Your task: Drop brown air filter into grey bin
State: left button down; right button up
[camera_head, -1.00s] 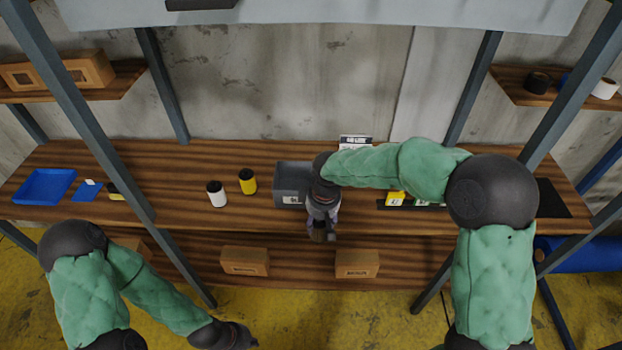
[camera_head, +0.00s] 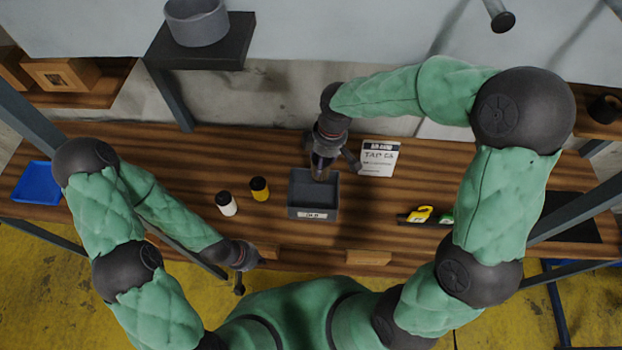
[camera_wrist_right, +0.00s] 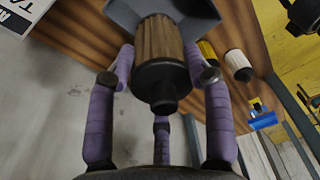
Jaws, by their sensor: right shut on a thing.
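The grey bin (camera_head: 313,213) stands on the wooden workbench with its open top up; its wall shows behind the filter in the right wrist view (camera_wrist_right: 200,17). My right gripper (camera_head: 320,172) is at the bin's back edge. The right wrist view shows its purple fingers closed around the brown air filter (camera_wrist_right: 158,40), which has a pleated brown body and a black cap. The filter overlaps the bin opening in that view; how far above the bin it is, I cannot tell. My left gripper (camera_head: 239,284) hangs in front of the bench, away from the bin, its fingers too small to judge.
A white filter (camera_head: 227,204) and a yellow filter (camera_head: 259,189) stand left of the bin. A white sign (camera_head: 379,158) is behind it to the right. A yellow tape measure (camera_head: 419,214) lies right. A blue tray (camera_head: 37,182) sits far left.

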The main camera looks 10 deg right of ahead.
jog(key=shift+f, duration=0.1)
jog(key=shift+s+a+f+b, duration=0.1)
jog(key=shift+s+f+b, duration=0.1)
jog(key=shift+f+b, duration=0.65)
notch_tip(320, 180, down, 3)
jog(key=shift+w+r+b, duration=0.1)
jog(key=shift+w+b, duration=0.05)
jog(key=shift+b, duration=0.95)
jog(key=shift+f+b, duration=0.4)
jog(key=shift+f, duration=0.15)
jog(key=o, duration=1.3)
